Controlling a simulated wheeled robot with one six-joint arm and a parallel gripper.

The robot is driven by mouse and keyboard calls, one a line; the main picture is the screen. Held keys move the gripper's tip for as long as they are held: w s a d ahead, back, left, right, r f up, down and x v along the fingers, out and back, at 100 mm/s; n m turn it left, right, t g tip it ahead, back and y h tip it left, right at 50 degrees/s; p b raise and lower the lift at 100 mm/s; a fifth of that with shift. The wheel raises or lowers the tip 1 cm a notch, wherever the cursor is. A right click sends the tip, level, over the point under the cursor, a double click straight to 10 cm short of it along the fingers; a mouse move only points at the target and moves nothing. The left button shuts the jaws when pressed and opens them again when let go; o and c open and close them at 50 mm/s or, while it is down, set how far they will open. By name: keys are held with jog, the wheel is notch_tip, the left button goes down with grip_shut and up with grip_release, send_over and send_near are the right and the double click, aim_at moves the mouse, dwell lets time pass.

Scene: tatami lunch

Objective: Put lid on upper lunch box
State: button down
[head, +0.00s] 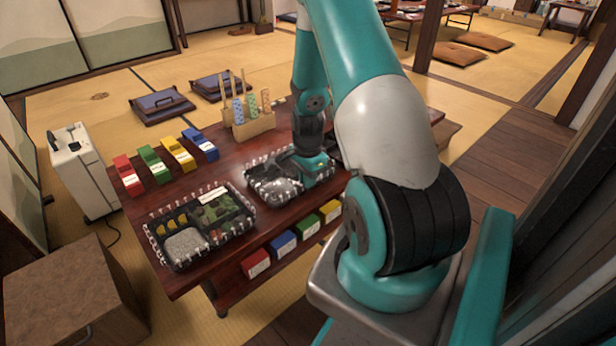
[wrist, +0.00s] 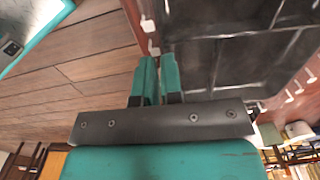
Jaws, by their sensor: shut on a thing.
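The lower-left lunch box (head: 215,241) is black, with food in its compartments and a row of pale clips around its rim. The upper lunch box (head: 262,192), farther right on the table, looks similar; my arm hides its right part. My gripper (head: 316,162) is low at the right side of this upper box. In the wrist view the two teal fingers (wrist: 160,72) are nearly together, shut on a thin thing that looks like the clear lid's edge. A dark compartmented surface (wrist: 250,48) fills the upper right there; box and lid are hard to tell apart.
The low wooden table (head: 185,272) carries red, green, yellow and blue bins (head: 164,160) at the back left, and a wooden stand (head: 249,125) with patterned sticks behind the upper box. More coloured bins (head: 283,243) sit below the front edge. A brown cabinet (head: 70,298) stands at lower left.

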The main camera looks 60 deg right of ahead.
dwell(0.4)
jog(key=c, duration=0.6)
grip_release()
jog(key=shift+c, duration=0.2)
jog(key=shift+r+p, duration=3.9)
jog(key=shift+r, duration=0.1)
jog(key=shift+c, duration=0.4)
